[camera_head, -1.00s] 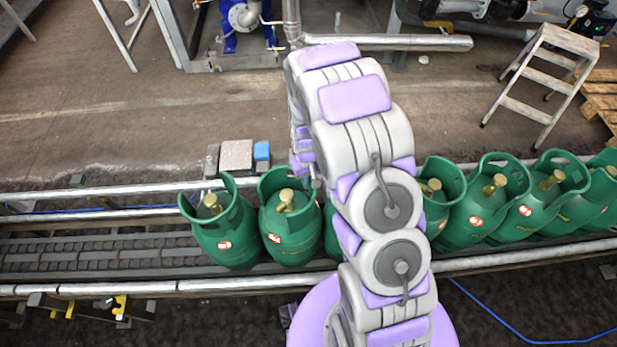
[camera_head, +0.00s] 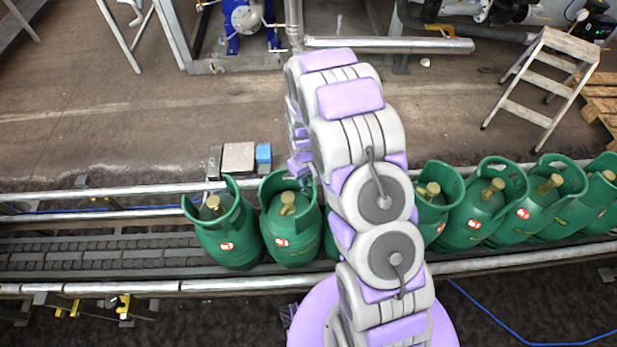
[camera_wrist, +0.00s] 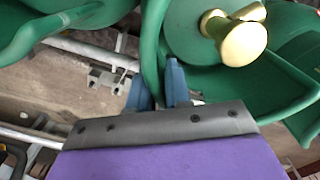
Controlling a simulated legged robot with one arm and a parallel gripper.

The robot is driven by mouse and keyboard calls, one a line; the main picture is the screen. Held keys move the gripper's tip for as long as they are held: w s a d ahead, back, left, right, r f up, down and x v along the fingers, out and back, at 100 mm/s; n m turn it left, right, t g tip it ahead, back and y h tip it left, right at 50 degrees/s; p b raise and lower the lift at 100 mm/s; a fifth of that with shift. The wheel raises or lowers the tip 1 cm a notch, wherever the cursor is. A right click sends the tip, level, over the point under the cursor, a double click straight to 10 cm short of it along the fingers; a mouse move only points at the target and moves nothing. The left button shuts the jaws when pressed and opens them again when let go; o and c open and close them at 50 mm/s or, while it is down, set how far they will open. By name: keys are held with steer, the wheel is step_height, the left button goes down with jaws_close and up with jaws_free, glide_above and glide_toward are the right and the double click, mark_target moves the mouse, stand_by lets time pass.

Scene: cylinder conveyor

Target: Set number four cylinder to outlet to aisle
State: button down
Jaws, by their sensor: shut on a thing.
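Green gas cylinders with open collars and brass valves stand in a row on the conveyor. The leftmost cylinder (camera_head: 232,243) and the one beside it (camera_head: 292,236) show left of my arm. Several more, such as this cylinder (camera_head: 472,222), show to its right. My arm hides part of the row between. In the wrist view, my gripper (camera_wrist: 160,82) has its two blue fingers on either side of a thin green collar (camera_wrist: 152,60), shut on it. A brass valve (camera_wrist: 240,38) shows inside that collar. The head view hides the fingertips, and I see no readable number.
The conveyor (camera_head: 100,255) is bare at the left, between metal rails (camera_head: 90,287). A grey box and a blue box (camera_head: 263,154) sit behind it. A stepladder (camera_head: 540,85) stands beyond at the right. A blue hose (camera_head: 520,338) lies on the near floor.

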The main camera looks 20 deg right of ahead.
steer(key=shift+w+a+r+n+p, duration=0.1)
steer(key=shift+w+a+n+p, duration=0.55)
steer(key=shift+n, duration=0.5)
steer(key=shift+w+a+n+p, duration=0.6)
steer(key=shift+a+n, duration=0.2)
steer(key=shift+n, duration=0.4)
steer(key=shift+w+a+r+n+p, duration=0.1)
steer(key=shift+w+a+n+p, duration=0.55)
steer(key=shift+n, duration=0.5)
steer(key=shift+a, duration=0.1)
steer(key=c, duration=1.3)
jaws_free()
steer(key=shift+f, duration=0.1)
steer(key=shift+o, duration=0.8)
steer(key=shift+s, duration=0.2)
step_height(320, 180, up, 17)
steer(key=p, duration=0.2)
